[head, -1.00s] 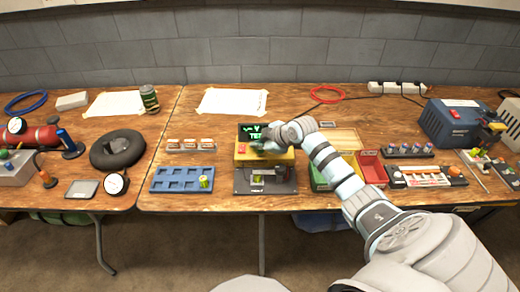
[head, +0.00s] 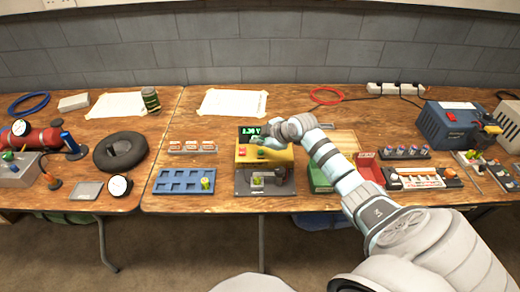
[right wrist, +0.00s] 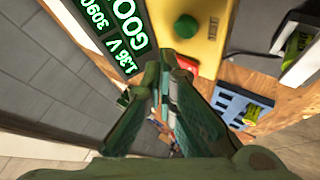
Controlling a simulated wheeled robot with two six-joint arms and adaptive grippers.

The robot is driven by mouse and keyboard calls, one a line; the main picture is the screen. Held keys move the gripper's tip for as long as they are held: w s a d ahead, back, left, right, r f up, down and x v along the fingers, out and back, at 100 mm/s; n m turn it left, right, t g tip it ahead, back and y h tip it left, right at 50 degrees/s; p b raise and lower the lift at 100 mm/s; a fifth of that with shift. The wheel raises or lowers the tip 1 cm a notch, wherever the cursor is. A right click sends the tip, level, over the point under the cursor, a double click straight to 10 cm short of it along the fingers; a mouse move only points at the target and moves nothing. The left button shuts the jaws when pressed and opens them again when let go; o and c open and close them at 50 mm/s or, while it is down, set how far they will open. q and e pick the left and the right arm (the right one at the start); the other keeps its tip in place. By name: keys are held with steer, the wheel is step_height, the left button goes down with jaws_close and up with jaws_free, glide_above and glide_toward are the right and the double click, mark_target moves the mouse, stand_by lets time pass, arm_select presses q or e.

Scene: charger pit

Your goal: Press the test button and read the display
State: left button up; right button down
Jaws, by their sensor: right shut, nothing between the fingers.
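The yellow tester (head: 282,158) stands mid-table with a dark display (head: 249,134) behind it. In the right wrist view the lit display (right wrist: 110,30) reads "1.36 V" and "GOOD", with a further line starting "3090" that is partly cut off. A round green button (right wrist: 186,27) sits on the yellow top, and a red part (right wrist: 185,66) is partly hidden behind my fingers. My right gripper (head: 262,143) is shut and empty at the tester top; its fingertips (right wrist: 165,62) also show in the wrist view. Whether they touch the tester is unclear. My left gripper is not in view.
A blue tray (head: 165,186) with a green cell (head: 206,184) lies left of the tester. Green and red bins (head: 368,170) stand to the right. A blue box (head: 446,125) is at the far right, a black ring (head: 104,156) at the left.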

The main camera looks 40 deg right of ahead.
mark_target(259, 153)
step_height(259, 153, up, 4)
steer(key=p, duration=0.3)
steer(key=shift+r, duration=0.1)
stand_by(0.6)
